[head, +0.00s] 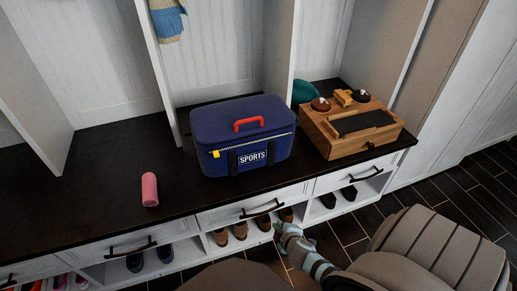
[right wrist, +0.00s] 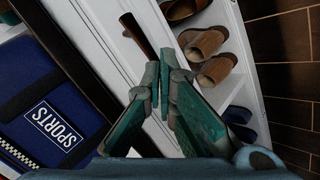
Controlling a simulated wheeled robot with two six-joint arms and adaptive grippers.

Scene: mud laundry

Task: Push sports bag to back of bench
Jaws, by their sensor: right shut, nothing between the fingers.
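The sports bag (head: 243,135) is dark blue with a red handle, a yellow zip pull and a white SPORTS label. It sits on the black bench top (head: 95,180), near the front edge in the middle of the head view. In the right wrist view the bag (right wrist: 60,110) fills the left side. My right gripper (head: 285,232) is shut and empty, in front of the bench and below its top, apart from the bag. Its teal fingers (right wrist: 160,80) show in the right wrist view, close to a drawer front. My left gripper is not in view.
A wooden box (head: 330,148) with small items on top stands right of the bag. A pink rolled cloth (head: 149,189) lies to the left. White dividers (head: 280,50) rise behind the bag. Drawers with dark handles (head: 262,209) and shoes (head: 240,230) are below the bench top.

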